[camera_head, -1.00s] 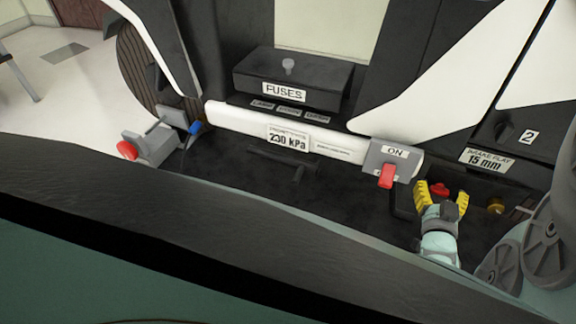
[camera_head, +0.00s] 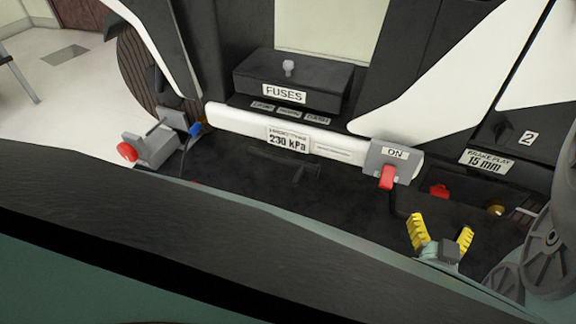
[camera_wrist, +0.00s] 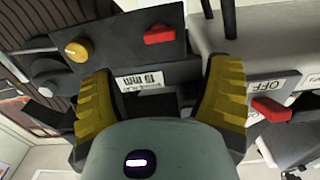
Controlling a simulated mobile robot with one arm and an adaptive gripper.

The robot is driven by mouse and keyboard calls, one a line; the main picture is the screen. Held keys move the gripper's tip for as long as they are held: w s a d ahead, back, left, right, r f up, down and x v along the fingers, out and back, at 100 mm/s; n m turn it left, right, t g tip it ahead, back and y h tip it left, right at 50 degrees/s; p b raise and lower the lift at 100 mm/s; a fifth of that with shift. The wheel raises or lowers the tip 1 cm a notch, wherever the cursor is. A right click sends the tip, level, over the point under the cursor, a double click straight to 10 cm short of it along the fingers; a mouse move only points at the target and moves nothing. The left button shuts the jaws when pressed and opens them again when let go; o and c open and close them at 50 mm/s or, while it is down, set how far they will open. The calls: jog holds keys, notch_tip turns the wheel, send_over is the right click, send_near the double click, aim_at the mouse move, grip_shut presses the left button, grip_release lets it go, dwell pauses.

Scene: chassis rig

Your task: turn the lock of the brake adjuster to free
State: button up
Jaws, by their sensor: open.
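A red lock lever (camera_head: 439,191) sits on a dark panel below the label "BRAKE PLAY 15 mm" (camera_head: 486,161). In the wrist view the lever (camera_wrist: 165,34) lies sideways in the picture, on the dark plate beyond my fingers. A yellow-orange knob (camera_head: 495,210) is to its right in the head view; it also shows in the wrist view (camera_wrist: 79,50). My gripper (camera_head: 441,222) has its yellow fingers spread wide. It is empty and stands apart from the lever, on its near side. No marking for the lever's position is readable.
A grey device with a red knob (camera_head: 126,151) is at far left.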

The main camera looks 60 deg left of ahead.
jog(key=shift+v, duration=1.6)
